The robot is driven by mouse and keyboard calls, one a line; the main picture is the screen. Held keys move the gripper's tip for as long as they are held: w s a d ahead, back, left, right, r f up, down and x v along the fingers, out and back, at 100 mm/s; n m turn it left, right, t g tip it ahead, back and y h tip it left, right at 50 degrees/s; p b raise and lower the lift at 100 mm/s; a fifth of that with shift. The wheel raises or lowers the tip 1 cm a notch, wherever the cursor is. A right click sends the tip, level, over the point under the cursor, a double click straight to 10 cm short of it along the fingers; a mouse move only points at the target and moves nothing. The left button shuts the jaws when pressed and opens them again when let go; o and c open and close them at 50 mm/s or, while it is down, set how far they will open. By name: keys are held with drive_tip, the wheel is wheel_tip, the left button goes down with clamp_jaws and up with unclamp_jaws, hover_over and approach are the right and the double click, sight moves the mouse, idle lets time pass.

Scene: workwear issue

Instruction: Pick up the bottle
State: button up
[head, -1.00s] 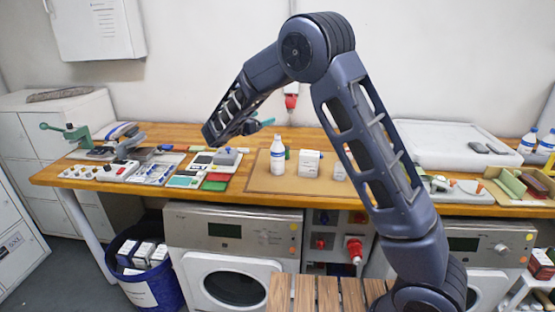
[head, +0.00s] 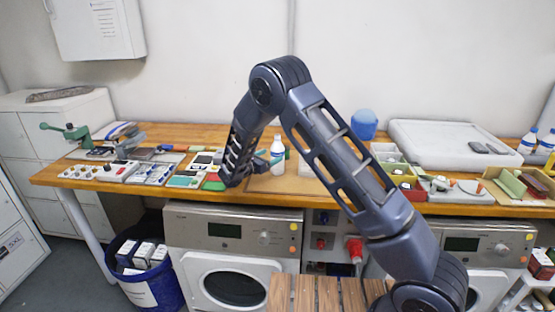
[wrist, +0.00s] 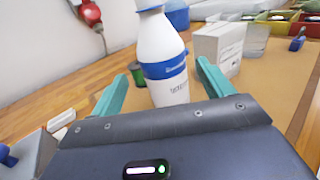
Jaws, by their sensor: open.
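A white bottle with a blue band (head: 277,156) stands upright on the brown mat (head: 262,186) on the wooden bench. In the wrist view the bottle (wrist: 163,62) rises beyond and between the two teal fingers of my gripper (wrist: 163,80). The gripper is open, with one finger on each side of the bottle's lower part. I cannot tell whether either finger touches it. In the head view my arm comes down just left of the bottle, and the fingers are mostly hidden there.
A white box (wrist: 217,45) stands close to the bottle's right. A green spool (wrist: 138,74) is behind its left. Panels and switch boxes (head: 118,172) cover the bench at left. A blue round container (head: 364,123) and a white tray (head: 455,145) are at right.

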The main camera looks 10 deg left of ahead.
sight(280, 149)
drive_tip(key=shift+r+x, duration=0.15)
drive_tip(key=shift+x, duration=1.55)
drive_tip(key=shift+r+x, duration=0.15)
drive_tip(key=shift+x, duration=1.5)
drive_tip(key=shift+s+d, duration=0.15)
drive_tip(key=shift+c, duration=0.4)
drive_tip(key=c, duration=1.1)
drive_tip(key=shift+c, duration=0.4)
drive_tip(key=shift+r, duration=0.2)
